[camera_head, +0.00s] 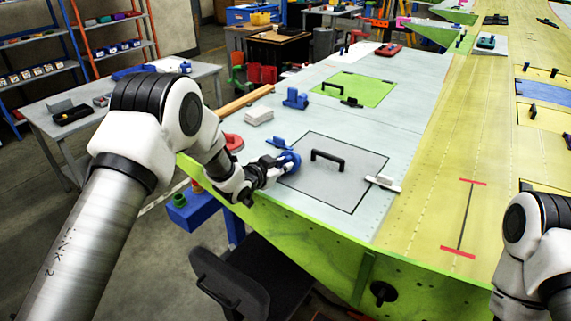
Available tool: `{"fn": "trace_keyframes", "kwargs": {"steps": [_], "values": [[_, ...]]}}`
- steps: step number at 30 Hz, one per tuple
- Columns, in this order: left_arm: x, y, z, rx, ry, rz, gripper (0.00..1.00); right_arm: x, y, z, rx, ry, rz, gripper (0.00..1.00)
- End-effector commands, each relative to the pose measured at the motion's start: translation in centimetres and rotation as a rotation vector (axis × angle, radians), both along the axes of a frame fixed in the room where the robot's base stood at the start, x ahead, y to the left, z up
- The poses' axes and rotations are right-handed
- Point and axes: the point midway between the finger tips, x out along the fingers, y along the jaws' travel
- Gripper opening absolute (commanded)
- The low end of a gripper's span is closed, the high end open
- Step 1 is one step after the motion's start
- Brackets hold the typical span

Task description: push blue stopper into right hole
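A round blue piece (289,160), which looks like the blue stopper, is at the left edge of a grey square panel (335,186) with a black handle (327,157). My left gripper (276,169) is right at the blue piece, its tips overlapping it in the picture. Its fingers are small and dark, so I cannot tell whether they grip it or only touch it. A smaller blue piece (277,142) lies just behind. I cannot make out the right hole. My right arm shows at the right edge, with its gripper out of view.
A white block-like piece (383,183) sits at the panel's right edge. A blue block (295,98), a white stack (259,116) and a red round object (233,142) are on the wing behind. A dark chair (240,280) stands below the green front edge (320,257).

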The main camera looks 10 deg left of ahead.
Motion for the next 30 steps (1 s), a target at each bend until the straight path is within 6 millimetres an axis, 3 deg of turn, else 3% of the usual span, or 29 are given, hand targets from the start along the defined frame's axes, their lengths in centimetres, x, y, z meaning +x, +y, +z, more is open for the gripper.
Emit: {"fn": "trace_keyframes", "kwargs": {"steps": [14,30], "values": [[0.0,0.0,0.1,0.0,0.0,0.0,0.0,0.0,0.0,0.1,0.0,0.0,0.0,0.4],[0.0,0.0,5.0,-0.001,0.0,0.0,0.0,0.0,0.0,2.9,0.0,0.0,0.0,0.4]]}}
